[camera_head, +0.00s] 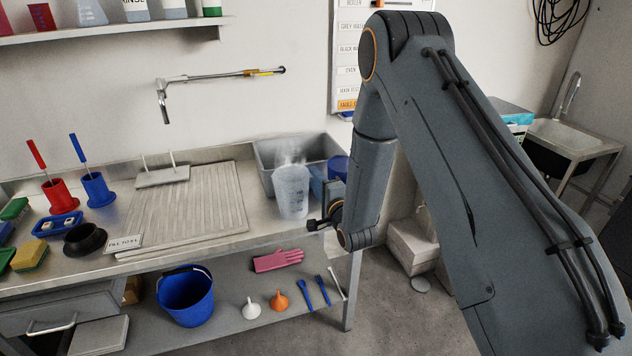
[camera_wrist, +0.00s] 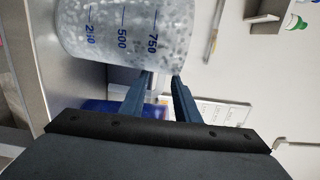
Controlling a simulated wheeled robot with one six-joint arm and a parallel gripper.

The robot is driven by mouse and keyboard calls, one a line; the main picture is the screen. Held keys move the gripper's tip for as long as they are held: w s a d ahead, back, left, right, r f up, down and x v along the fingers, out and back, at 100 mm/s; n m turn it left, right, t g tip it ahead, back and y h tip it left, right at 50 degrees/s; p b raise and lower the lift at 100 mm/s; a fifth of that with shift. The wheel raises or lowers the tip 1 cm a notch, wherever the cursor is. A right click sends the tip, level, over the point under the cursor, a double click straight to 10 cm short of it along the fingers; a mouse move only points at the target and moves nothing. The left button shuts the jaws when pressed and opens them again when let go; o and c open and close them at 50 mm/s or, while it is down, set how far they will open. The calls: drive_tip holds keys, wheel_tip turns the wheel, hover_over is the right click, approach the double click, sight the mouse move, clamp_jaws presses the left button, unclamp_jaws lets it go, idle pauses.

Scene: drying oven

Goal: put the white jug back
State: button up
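The white jug (camera_head: 291,190) is translucent and looks upright at the right end of the bench (camera_head: 225,245), in front of the grey basin. I cannot tell whether it rests on the bench or hangs just above it. Pale vapour shows over its top. In the wrist view the jug (camera_wrist: 125,35) fills the upper left, with blue marks 250, 500 and 750. My gripper (camera_wrist: 162,75) reaches its side with two fingers apart. Something pale lies between them, perhaps the handle; a firm grip cannot be made out. In the head view my arm hides most of the gripper.
The grey basin (camera_head: 265,155) stands behind the jug, with a blue container (camera_head: 338,168) beside it. A ribbed draining board (camera_head: 190,210) lies left of the jug. A wall tap (camera_head: 215,77) hangs above. Red (camera_head: 60,195) and blue (camera_head: 97,190) brush holders stand further left.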

drive_tip(key=shift+r, duration=0.1)
drive_tip(key=s+d+f+n+g+h+b, duration=0.1)
drive_tip(key=s+d+n+g+h, duration=0.3)
drive_tip(key=s+d, duration=0.45)
drive_tip(key=s+d+n+g+h+b, duration=0.2)
drive_tip(key=s+d+n+g, duration=0.3)
drive_tip(key=s, duration=0.6)
drive_tip(key=s+d+r+n+g, duration=0.1)
drive_tip(key=s+n+g, duration=0.1)
drive_tip(key=s, duration=0.7)
drive_tip(key=s+d+r+n+g, duration=0.1)
drive_tip(key=s+r+n+g, duration=0.1)
drive_tip(key=s+g, duration=0.3)
drive_tip(key=s+n, duration=0.1)
drive_tip(key=s, duration=0.2)
drive_tip(key=shift+s+r, duration=0.25)
drive_tip(key=shift+s, duration=0.1)
